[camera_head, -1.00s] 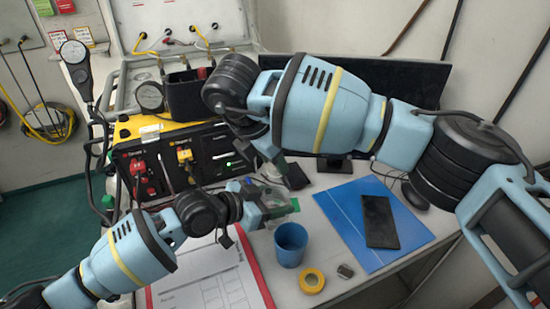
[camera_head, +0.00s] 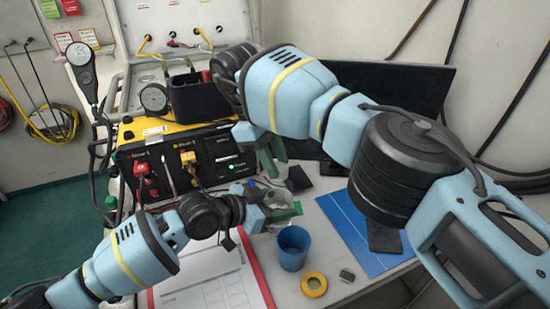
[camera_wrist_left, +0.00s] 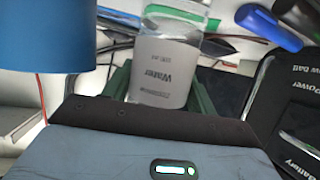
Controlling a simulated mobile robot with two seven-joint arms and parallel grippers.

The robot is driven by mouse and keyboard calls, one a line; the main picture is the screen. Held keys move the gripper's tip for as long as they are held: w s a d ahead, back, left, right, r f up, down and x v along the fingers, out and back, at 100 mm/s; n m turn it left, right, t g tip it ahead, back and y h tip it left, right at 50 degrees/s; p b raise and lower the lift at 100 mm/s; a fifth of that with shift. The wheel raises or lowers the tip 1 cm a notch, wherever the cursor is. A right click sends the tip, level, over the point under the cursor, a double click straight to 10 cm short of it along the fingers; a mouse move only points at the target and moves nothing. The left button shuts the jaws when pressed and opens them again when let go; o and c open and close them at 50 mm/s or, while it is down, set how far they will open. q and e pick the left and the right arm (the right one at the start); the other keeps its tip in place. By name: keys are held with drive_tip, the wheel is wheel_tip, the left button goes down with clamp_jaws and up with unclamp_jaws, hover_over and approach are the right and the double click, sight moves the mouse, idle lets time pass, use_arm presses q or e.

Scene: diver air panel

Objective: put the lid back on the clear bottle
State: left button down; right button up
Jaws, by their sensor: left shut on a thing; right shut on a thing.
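The clear bottle (camera_head: 279,197) stands low over the white desk, and my left gripper (camera_head: 281,212) is shut on it. In the left wrist view the clear bottle (camera_wrist_left: 160,70), with its grey "Water" label, sits between the green fingers; its far end runs out of the picture at the top. My right gripper (camera_head: 271,160) is above and slightly left of the bottle, fingers pointing down, apart from it. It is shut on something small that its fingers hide. No lid can be made out on the desk.
A blue cup (camera_head: 293,248) stands just in front of the bottle. A yellow tape roll (camera_head: 314,285) and a small grey block (camera_head: 347,275) lie nearby. A blue folder (camera_head: 350,232) is right, a clipboard (camera_head: 215,285) front left, and the yellow-black air panel (camera_head: 205,162) behind.

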drive_tip(key=o, duration=0.9)
drive_tip(key=shift+r, duration=2.3)
drive_tip(key=shift+c, duration=0.2)
